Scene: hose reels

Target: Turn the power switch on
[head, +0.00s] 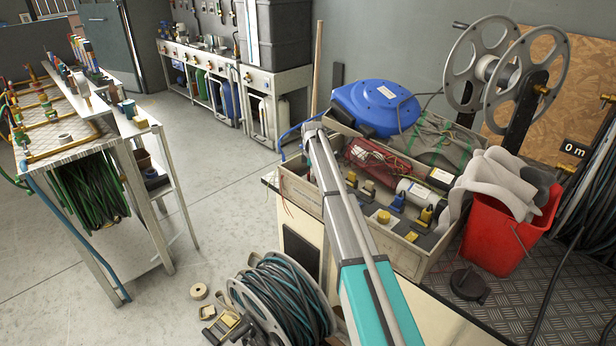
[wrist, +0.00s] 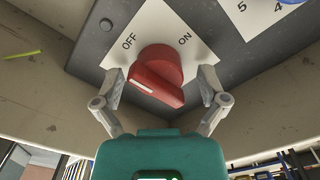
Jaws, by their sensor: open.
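In the wrist view, a red rotary switch (wrist: 155,75) sits on a white label plate (wrist: 205,48) marked OFF at upper left and ON at upper right. A white line on the handle lies at its left end, on the OFF side. My gripper (wrist: 161,78) is open, with one finger to the left of the switch and one to the right. Gaps show between both fingertips and the red handle. In the head view my arm reaches over the cluttered tray; my gripper and the switch are hidden there.
The switch plate is on a dark grey box (wrist: 115,15) against a worn pale surface. Another white plate with numbers (wrist: 260,15) is at upper right. In the head view, a tool tray (head: 430,262), red bucket (head: 500,235), blue reel (head: 375,105) and coiled hose (head: 285,300) surround my arm.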

